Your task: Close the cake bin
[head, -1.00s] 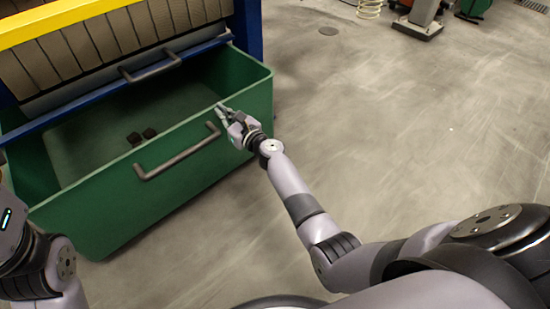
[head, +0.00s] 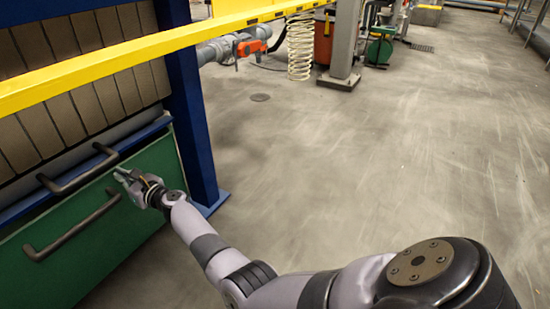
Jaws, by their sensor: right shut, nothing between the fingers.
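The green cake bin (head: 100,245) sits under the filter press at the left. Its front panel is close against the blue bar (head: 62,186) of the press, and its inside no longer shows. A dark bar handle (head: 72,229) is fixed to the bin's front. My right gripper (head: 122,177) is shut and empty at the upper part of the bin's front, right of the handle. Whether its fingertips touch the panel I cannot tell. My left gripper is out of view.
A second dark handle (head: 78,170) sits just above the bin. A blue post (head: 188,110) stands right of it, and a yellow rail (head: 150,47) crosses above. A coiled hose (head: 300,47) hangs farther back. The floor at right is clear.

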